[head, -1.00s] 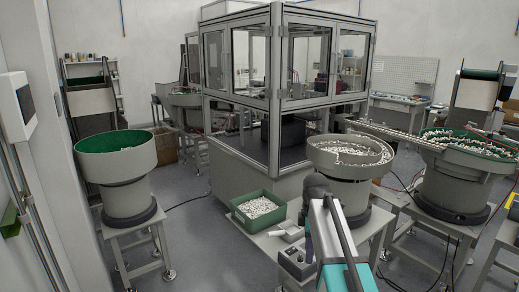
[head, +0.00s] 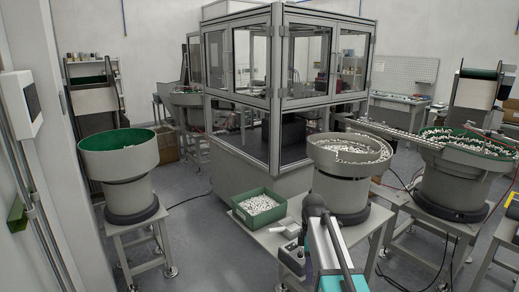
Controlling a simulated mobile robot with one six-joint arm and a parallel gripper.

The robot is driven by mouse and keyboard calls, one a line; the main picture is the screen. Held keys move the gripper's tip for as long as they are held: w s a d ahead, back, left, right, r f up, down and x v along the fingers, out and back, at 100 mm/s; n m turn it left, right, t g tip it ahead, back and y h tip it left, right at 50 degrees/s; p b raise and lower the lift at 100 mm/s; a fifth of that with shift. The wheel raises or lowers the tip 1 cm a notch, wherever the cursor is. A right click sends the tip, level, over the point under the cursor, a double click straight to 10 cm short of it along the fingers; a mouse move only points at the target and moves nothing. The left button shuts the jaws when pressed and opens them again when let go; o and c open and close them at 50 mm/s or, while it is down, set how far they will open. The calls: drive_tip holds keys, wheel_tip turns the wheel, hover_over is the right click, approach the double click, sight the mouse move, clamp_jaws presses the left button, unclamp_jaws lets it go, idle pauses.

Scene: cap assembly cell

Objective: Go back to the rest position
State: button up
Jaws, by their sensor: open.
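My arm reaches up from the bottom edge of the head view, right of centre, over the near table (head: 345,243). Its teal and grey links and a dark joint show. My gripper cannot be made out, so its fingers and anything between them are hidden. The arm stands in front of the grey feeder bowl (head: 349,158) and right of the green bin (head: 259,221) of small white parts.
A grey scoop (head: 285,231) and a control box (head: 292,258) lie close to my arm. A green-lined feeder (head: 121,160) stands left, a full feeder (head: 456,179) right, and a glazed machine enclosure (head: 283,85) behind. Grey floor (head: 205,240) is open on the left.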

drive_tip(key=s+f+m+g, duration=0.1)
drive_tip(key=s+f+g, duration=0.1)
drive_tip(key=s+f, duration=0.85)
drive_tip(key=s+f+m+g, duration=0.15)
drive_tip(key=s+f, duration=0.55)
drive_tip(key=f, duration=0.7)
drive_tip(key=s+f+m, duration=0.7)
drive_tip(key=s, duration=0.4)
drive_tip(key=s+f+m+g, duration=0.1)
drive_tip(key=s+f+m, duration=0.5)
drive_tip(key=s, duration=0.6)
wheel_tip(320, 180, down, 2)
drive_tip(key=shift+s+m, duration=0.15)
drive_tip(key=shift+m, duration=0.2)
